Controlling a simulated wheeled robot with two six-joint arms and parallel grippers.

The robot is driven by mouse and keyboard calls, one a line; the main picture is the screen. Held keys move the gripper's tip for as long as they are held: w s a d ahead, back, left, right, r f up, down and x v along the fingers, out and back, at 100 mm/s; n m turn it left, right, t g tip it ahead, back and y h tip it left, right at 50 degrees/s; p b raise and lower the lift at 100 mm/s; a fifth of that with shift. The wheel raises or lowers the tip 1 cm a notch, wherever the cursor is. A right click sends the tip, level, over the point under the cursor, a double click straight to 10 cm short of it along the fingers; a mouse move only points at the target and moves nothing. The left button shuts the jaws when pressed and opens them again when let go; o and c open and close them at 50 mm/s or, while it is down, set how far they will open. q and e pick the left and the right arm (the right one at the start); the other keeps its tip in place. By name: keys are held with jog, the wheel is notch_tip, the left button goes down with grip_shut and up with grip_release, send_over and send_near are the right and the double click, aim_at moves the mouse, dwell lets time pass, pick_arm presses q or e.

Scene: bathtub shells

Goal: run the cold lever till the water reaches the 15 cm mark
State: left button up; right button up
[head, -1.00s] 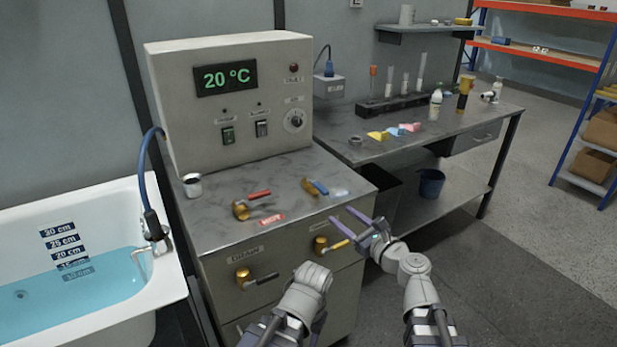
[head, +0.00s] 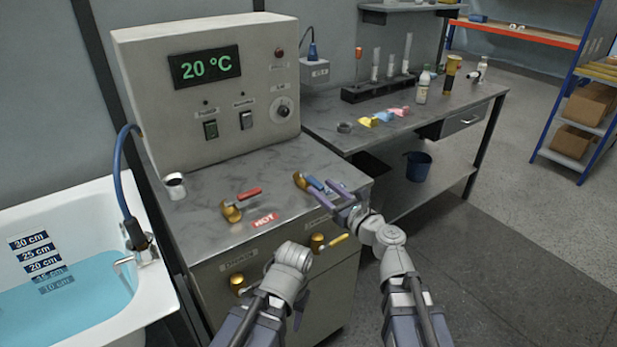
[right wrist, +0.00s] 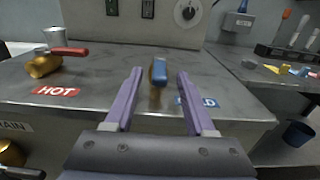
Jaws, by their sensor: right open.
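The cold lever, with a blue handle (right wrist: 160,69) and brass base (head: 299,181), stands on the cabinet top by a partly hidden blue label (right wrist: 197,101). My right gripper (head: 321,183) is open, its purple fingers either side of the blue handle in the right wrist view (right wrist: 159,73); I cannot tell whether they touch it. The bathtub (head: 85,208) holds blue water (head: 95,290). Its surface lies around the 15 cm label (head: 48,273); the 20 cm label (head: 43,264) shows above. My left gripper (head: 290,268) is before the cabinet front, its fingers mostly hidden.
The red hot lever (head: 242,198) stands left of the cold one. A drain lever (head: 240,284) and a yellow-handled lever (head: 320,243) are on the cabinet front. The control box (head: 215,95) reads 20 °C. A white cup (head: 175,186) stands near the tub.

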aim_at(305, 174)
jog(key=x, duration=0.7)
jog(key=shift+s, duration=0.1)
grip_shut()
dwell(1.2)
